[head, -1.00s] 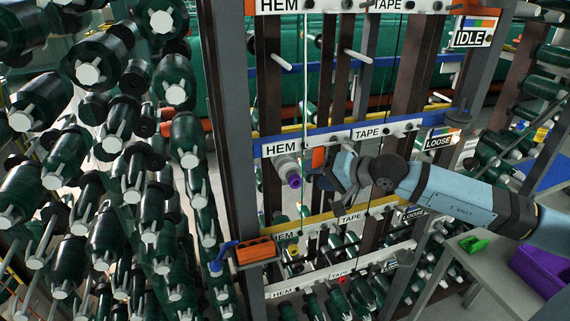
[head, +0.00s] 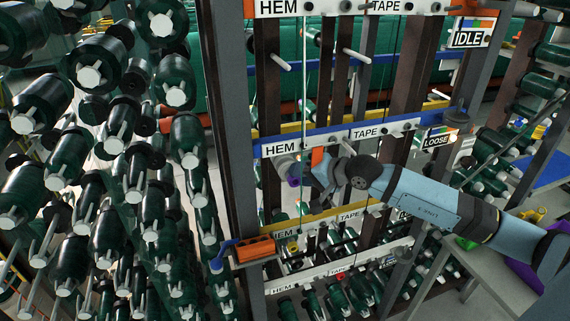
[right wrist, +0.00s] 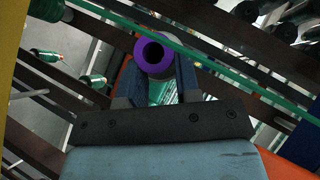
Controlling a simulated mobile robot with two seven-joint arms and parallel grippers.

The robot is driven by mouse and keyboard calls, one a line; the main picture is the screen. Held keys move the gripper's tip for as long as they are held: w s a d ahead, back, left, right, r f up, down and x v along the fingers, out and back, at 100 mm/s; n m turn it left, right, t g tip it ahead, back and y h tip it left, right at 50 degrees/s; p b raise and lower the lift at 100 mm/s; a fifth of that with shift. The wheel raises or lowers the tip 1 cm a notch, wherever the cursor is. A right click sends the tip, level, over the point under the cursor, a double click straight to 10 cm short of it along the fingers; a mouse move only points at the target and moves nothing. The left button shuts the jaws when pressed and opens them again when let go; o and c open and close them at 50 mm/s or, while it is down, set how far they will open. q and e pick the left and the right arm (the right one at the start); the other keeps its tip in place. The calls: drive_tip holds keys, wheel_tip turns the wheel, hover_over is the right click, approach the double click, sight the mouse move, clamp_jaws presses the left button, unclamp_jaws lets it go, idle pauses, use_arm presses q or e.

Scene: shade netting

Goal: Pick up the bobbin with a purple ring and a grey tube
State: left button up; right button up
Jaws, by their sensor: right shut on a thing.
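The bobbin with a purple ring and a grey tube (head: 285,169) is on the left of the rack, just under the blue HEM rail, partly covered by my right gripper (head: 304,176). In the right wrist view its purple ring (right wrist: 155,67) faces the camera, around a dark hollow end. My right gripper (right wrist: 157,62) has one finger on each side of the bobbin and is shut on it. Whether the bobbin still sits on a peg is hidden. My left gripper is in neither current view.
The blue rail with HEM and TAPE labels (head: 341,136) runs just above my gripper, and a yellow rail (head: 330,218) below. A thin green thread (head: 304,110) hangs close by. An orange tray (head: 254,250) juts out lower left. Many green bobbins fill the left.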

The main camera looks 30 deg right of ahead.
drive_tip(key=s+a+b, duration=0.3)
drive_tip(key=s+a, duration=0.1)
drive_tip(key=s, duration=1.4)
drive_tip(key=shift+a+r, duration=0.2)
drive_tip(key=shift+s+a+p, duration=0.15)
drive_tip(key=shift+s+p, duration=0.4)
drive_tip(key=shift+p, duration=0.25)
drive_tip(key=shift+s, duration=0.2)
